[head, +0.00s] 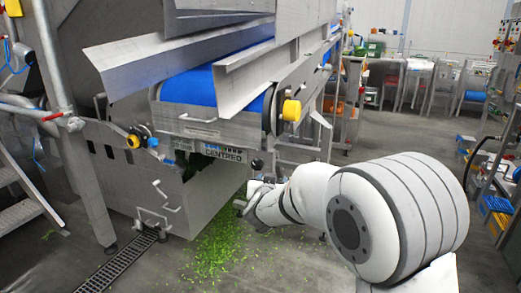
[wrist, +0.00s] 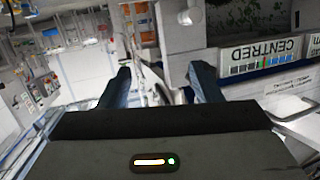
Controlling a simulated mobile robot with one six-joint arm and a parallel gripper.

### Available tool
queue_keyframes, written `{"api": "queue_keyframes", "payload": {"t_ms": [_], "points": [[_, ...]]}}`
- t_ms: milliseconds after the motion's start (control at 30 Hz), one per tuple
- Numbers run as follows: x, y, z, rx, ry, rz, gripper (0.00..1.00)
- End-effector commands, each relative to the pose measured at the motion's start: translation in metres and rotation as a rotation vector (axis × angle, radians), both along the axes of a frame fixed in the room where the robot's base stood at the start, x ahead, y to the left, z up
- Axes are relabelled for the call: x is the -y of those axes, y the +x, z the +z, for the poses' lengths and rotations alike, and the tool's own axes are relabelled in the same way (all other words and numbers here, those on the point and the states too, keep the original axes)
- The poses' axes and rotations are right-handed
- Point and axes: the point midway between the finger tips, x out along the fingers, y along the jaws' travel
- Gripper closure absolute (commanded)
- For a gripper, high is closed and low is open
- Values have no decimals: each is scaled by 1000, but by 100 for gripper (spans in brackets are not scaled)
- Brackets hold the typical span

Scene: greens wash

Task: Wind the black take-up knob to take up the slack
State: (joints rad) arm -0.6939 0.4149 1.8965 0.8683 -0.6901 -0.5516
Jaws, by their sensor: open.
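The black take-up knob (head: 257,164) appears as a small dark round knob under the right end of the conveyor, just right of the CENTRED indicator plate (head: 223,155). My gripper (head: 246,200) is low in front of the machine, below the knob and apart from it in the head view; my arm partly hides it. In the wrist view my gripper (wrist: 163,80) has its two dark fingers spread with nothing held between them. The indicator plate (wrist: 262,54) shows upside down to the right of the fingers. I cannot clearly make out the black knob in the wrist view.
The blue conveyor belt (head: 187,88) and its steel guards overhang the area. A yellow roller cap (head: 291,110) sticks out above. Green leaf scraps (head: 215,245) litter the floor beside a drain grate (head: 118,268).

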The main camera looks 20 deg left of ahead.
Motion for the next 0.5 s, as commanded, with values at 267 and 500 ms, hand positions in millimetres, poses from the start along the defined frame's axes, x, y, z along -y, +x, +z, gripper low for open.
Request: {"api": "queue_keyframes", "payload": {"t_ms": [267,500], "points": [[-62,-19,19,184,-58,-188,42],[-69,-18,17,224,-79,-247,42]]}}
